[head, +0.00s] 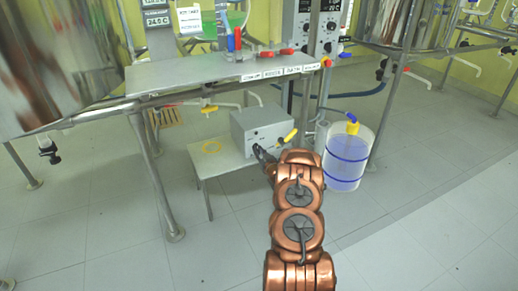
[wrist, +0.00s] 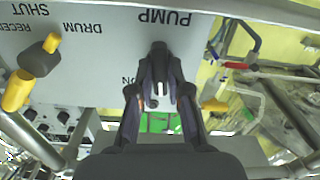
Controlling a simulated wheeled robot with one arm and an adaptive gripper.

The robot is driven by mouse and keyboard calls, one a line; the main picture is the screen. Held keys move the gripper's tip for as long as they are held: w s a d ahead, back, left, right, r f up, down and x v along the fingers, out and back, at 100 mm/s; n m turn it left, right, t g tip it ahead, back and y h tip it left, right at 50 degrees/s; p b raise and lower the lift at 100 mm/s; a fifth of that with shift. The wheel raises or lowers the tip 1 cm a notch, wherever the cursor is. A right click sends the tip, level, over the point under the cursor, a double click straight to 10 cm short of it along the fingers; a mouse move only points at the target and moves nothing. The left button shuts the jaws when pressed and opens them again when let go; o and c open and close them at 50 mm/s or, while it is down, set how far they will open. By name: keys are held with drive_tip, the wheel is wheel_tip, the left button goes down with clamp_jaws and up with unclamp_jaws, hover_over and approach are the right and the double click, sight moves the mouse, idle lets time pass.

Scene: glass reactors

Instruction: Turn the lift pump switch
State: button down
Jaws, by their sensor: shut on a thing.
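The grey pump box (head: 258,122) stands on a low pale table in the head view. Its front panel (wrist: 100,55) fills the upper left of the wrist view, with upside-down labels reading PUMP, DRUM, SHUT and part of ON. My gripper (head: 260,152) is at the lower front of the box. In the wrist view my gripper (wrist: 159,58) has its dark fingers brought together just below the PUMP label, shut on the lift pump switch.
A yellow-handled valve (head: 289,137) sticks out at the box's right; it also shows in the wrist view (wrist: 18,90). A blue-banded drum (head: 345,158) stands right of the table. A metal shelf (head: 190,73) and frame legs stand above and around. The floor in front is clear.

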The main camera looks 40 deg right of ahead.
drive_tip(key=shift+n+p, duration=0.7)
drive_tip(key=shift+n, duration=0.4)
drive_tip(key=c, duration=1.1)
unclamp_jaws()
drive_tip(key=shift+v, duration=6)
